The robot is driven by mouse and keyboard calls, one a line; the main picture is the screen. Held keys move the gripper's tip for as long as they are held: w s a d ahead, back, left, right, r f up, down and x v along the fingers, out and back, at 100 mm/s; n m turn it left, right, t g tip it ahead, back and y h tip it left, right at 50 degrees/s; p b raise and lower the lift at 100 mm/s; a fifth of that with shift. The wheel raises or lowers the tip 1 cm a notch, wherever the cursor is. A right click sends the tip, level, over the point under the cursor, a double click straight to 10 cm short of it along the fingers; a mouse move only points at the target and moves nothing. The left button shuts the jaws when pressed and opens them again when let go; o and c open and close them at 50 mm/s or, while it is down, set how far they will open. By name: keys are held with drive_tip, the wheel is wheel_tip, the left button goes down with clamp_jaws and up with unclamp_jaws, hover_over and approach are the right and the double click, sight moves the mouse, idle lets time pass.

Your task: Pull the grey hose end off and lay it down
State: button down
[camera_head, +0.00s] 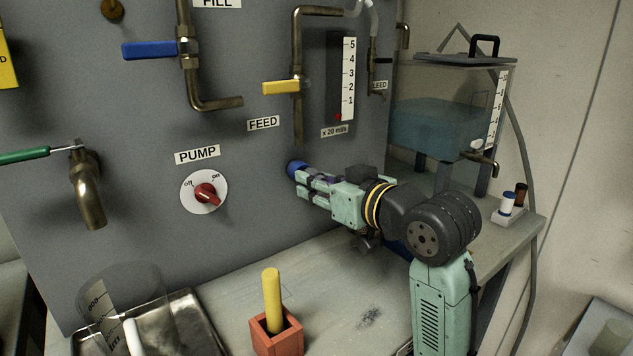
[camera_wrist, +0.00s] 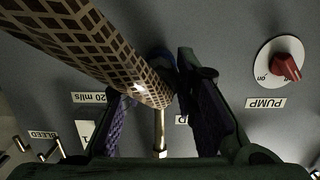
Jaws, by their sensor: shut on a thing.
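A thick hose with a brown and pale lattice pattern (camera_wrist: 92,48) runs in the wrist view from the upper left to the middle; no plain grey hose end is clear there. My gripper (camera_head: 300,178) is close to the grey panel, below the FEED label, and shut on the hose end. In the wrist view its fingers (camera_wrist: 155,85) stand on either side of the hose. My arm hides the hose in the head view.
The PUMP knob (camera_head: 205,193) is left of my gripper, the feed pipe (camera_head: 298,125) above it. On the bench are a red block with a yellow rod (camera_head: 277,340), a metal tray (camera_head: 205,325) and a clear beaker (camera_head: 120,290). The bench (camera_head: 345,300) has free room at centre.

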drive_tip(key=shift+f+v, duration=0.2)
drive_tip(key=shift+v, duration=1.05)
drive_tip(key=shift+f+v, duration=0.15)
drive_tip(key=shift+v, duration=1.15)
